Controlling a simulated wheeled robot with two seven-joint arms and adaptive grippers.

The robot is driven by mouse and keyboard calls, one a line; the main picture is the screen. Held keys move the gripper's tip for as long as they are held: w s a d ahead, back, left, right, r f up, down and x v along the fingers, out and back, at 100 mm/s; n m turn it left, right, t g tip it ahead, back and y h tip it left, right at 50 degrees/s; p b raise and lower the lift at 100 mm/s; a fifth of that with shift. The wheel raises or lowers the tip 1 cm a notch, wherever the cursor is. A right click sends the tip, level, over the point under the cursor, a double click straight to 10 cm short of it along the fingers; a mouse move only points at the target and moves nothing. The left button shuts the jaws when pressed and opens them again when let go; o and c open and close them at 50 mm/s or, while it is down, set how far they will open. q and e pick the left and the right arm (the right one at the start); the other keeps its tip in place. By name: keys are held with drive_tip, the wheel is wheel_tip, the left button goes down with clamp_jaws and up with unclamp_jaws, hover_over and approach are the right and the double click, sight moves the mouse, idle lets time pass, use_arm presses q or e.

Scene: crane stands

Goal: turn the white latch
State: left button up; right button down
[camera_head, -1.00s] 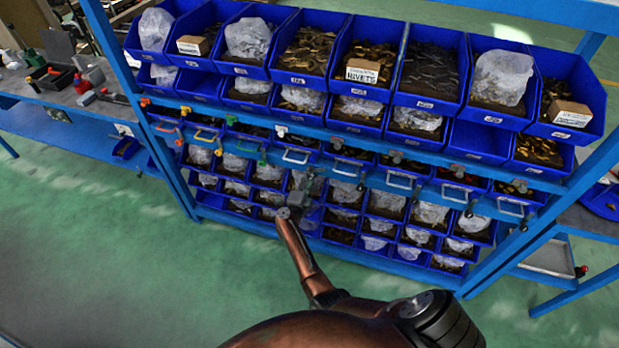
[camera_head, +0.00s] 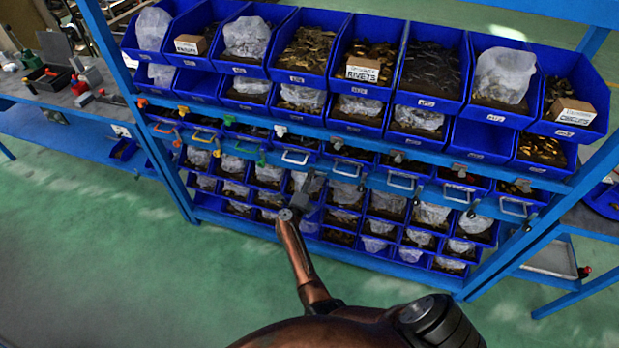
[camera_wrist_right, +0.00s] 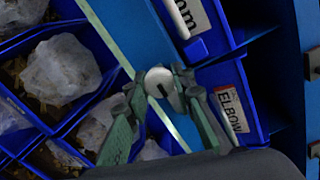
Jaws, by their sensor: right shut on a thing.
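In the right wrist view, a white round latch (camera_wrist_right: 157,78) with a dark slot sits at a pale strip on the blue rack. My right gripper (camera_wrist_right: 160,91) has one finger on each side of it and is shut on it. In the head view my right gripper (camera_head: 312,183) is at the lower blue rail, where it hides the latch. Another small white piece (camera_head: 281,130) is on the upper rail, up and left of the gripper. My left gripper is not in view.
The rack holds rows of blue bins (camera_head: 432,70) with metal parts and clear bags. Coloured latches and handles, such as a white handle (camera_head: 295,158), line the rails close around my gripper. A workbench (camera_head: 75,100) stands at the left. The green floor in front is clear.

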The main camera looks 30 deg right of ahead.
drive_tip(key=shift+d, duration=0.1)
drive_tip(key=c, duration=1.8)
unclamp_jaws()
drive_tip(key=shift+o, duration=0.9)
